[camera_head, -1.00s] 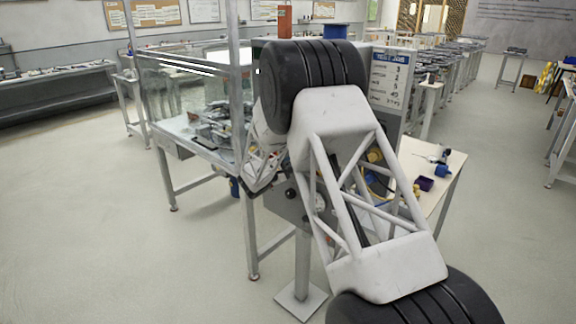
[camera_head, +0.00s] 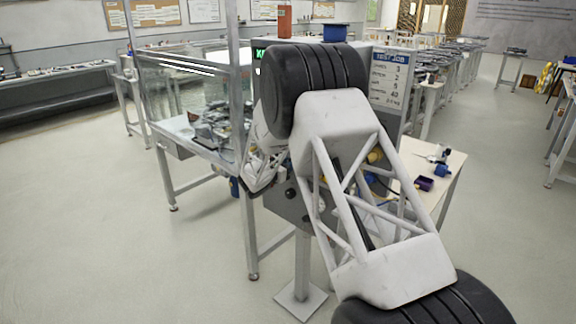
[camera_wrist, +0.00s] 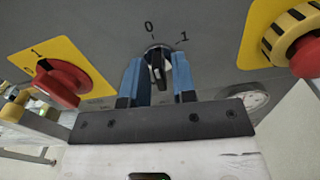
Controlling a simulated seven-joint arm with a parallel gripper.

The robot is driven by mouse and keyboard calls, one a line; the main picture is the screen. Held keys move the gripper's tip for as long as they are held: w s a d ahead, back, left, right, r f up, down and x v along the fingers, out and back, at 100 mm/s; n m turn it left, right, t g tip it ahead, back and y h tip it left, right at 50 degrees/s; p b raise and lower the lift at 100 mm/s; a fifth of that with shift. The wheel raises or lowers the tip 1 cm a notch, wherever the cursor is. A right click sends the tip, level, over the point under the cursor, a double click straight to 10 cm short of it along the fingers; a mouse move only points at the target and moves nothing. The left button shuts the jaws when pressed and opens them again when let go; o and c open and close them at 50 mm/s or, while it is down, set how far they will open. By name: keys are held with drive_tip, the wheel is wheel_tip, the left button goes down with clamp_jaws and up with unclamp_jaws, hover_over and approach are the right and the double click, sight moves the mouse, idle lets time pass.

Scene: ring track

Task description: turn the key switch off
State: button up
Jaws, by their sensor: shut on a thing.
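The key switch (camera_wrist: 158,50) is on a grey panel in the wrist view, with a round collar and a dark key (camera_wrist: 158,72) standing out from it. Printed marks "0" above and "1" to the upper right sit by the collar. My gripper (camera_wrist: 158,82) has its blue fingers on either side of the key and is shut on it. The key's exact angle is partly hidden by the fingers. In the head view my arm hides the switch and most of the grey panel (camera_head: 285,205).
In the wrist view a red rotary knob (camera_wrist: 62,84) on a yellow plate is at left, a red button (camera_wrist: 306,56) with a striped yellow collar at right, and a gauge (camera_wrist: 257,100) below right. A side table (camera_head: 437,158) holds small items.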

drive_tip(key=shift+n, duration=0.5)
drive_tip(key=o, duration=0.6)
drive_tip(key=shift+v, duration=3.9)
drive_tip(key=shift+r, duration=0.1)
